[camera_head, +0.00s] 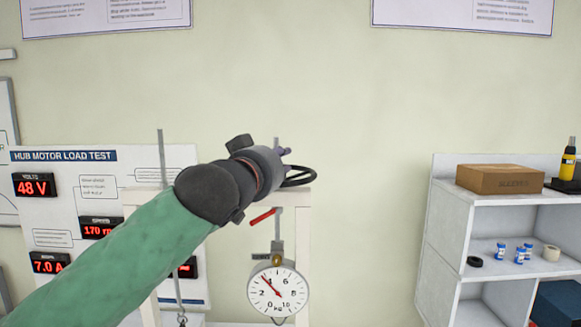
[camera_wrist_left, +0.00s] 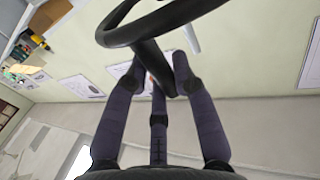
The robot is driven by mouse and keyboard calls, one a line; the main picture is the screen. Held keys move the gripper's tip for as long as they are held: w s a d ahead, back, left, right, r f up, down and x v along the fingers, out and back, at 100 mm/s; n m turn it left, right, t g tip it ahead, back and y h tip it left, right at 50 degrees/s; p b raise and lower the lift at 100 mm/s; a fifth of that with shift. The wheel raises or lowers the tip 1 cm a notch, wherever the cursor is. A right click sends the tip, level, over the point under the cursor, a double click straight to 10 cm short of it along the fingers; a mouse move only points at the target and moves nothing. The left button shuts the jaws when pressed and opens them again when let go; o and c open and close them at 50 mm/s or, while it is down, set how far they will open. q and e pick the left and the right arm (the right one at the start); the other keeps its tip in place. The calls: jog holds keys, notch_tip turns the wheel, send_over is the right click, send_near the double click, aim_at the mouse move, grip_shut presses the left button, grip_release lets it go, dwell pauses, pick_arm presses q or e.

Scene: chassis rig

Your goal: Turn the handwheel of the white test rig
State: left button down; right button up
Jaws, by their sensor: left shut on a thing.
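The white test rig (camera_head: 303,235) stands against the wall, with its frame partly behind my left arm. Its black handwheel (camera_head: 300,177) shows as a dark ring at the top of the frame, just right of my left gripper (camera_head: 284,155). In the left wrist view the handwheel (camera_wrist_left: 163,22) fills the upper middle, its rim curving above the fingers. There my left gripper (camera_wrist_left: 157,78) has its purple-grey fingers closed around a dark part of the wheel. The exact contact is partly hidden. My right gripper is in neither view.
A round dial gauge (camera_head: 277,291) hangs in the frame below a red lever (camera_head: 262,216). A display board (camera_head: 100,180) with red readouts stands at left, behind my arm. A white shelf (camera_head: 450,240) with a cardboard box (camera_head: 499,179) stands at right. Bare wall lies between rig and shelf.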

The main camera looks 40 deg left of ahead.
pick_arm(q)
jog(key=shift+s+a, duration=0.2)
dwell(0.4)
jog(key=c, duration=1)
grip_release()
jog(key=shift+a, duration=0.15)
jog(key=shift+s+d, duration=0.1)
jog(key=shift+d, duration=0.1)
jog(key=v, duration=1.1)
jog(key=shift+s, duration=0.35)
jog(key=shift+f, duration=0.1)
